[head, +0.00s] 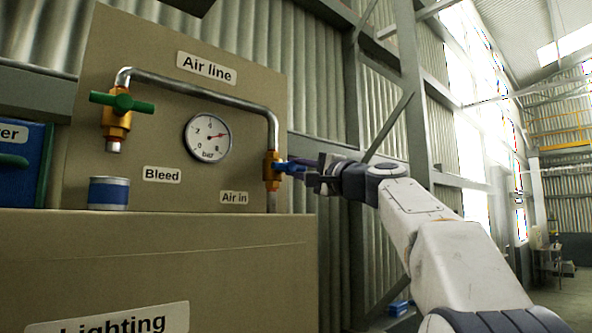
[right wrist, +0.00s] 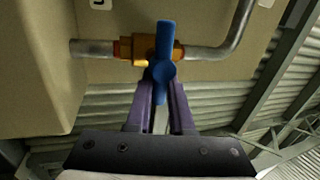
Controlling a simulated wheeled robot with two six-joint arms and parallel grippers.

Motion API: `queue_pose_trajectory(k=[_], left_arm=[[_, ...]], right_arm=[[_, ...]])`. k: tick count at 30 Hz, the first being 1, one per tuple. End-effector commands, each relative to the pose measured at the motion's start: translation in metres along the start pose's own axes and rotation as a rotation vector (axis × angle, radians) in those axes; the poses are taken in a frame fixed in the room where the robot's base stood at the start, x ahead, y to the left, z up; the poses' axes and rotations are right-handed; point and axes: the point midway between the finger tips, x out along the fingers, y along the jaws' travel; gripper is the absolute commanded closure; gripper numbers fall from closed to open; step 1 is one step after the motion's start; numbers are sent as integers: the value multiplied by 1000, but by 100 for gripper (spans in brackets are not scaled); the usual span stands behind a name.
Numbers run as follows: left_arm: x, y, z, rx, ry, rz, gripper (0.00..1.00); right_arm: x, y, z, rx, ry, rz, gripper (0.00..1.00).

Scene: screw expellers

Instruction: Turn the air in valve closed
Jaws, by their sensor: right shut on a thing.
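The air in valve (head: 272,170) is a brass body on the vertical pipe at the right of the panel, above the "Air in" label (head: 234,198). Its blue handle (head: 290,168) points out to the right, towards my gripper. In the right wrist view the brass body (right wrist: 126,48) sits on the pipe and the blue handle (right wrist: 163,50) lies across the pipe's line. My right gripper (head: 308,170) is shut on the blue handle; its purple fingers (right wrist: 160,95) close on the handle's near part. My left gripper is not in view.
A brass bleed valve with a green handle (head: 122,102) is at the upper left of the panel, above a blue cup (head: 108,193). A round gauge (head: 208,138) is in the middle. A ledge (head: 150,225) runs below the panel. Free room lies right of the panel.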

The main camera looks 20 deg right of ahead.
Motion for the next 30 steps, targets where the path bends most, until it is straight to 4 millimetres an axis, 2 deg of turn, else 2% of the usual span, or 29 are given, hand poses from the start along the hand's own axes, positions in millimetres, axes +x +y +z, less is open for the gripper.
queue_pose_trajectory(k=[19, 20, 21, 22, 30], left_arm=[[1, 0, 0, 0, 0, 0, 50], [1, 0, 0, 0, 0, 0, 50], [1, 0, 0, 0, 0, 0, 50], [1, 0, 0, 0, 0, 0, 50], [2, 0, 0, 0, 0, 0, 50]], right_arm=[[0, 1, -1, 46, 15, 0, 100], [0, 1, -1, 46, 15, 0, 68], [0, 1, -1, 46, 15, 0, 53], [0, 1, -1, 46, 15, 0, 50], [-1, 1, 0, 45, 13, 1, 50]])
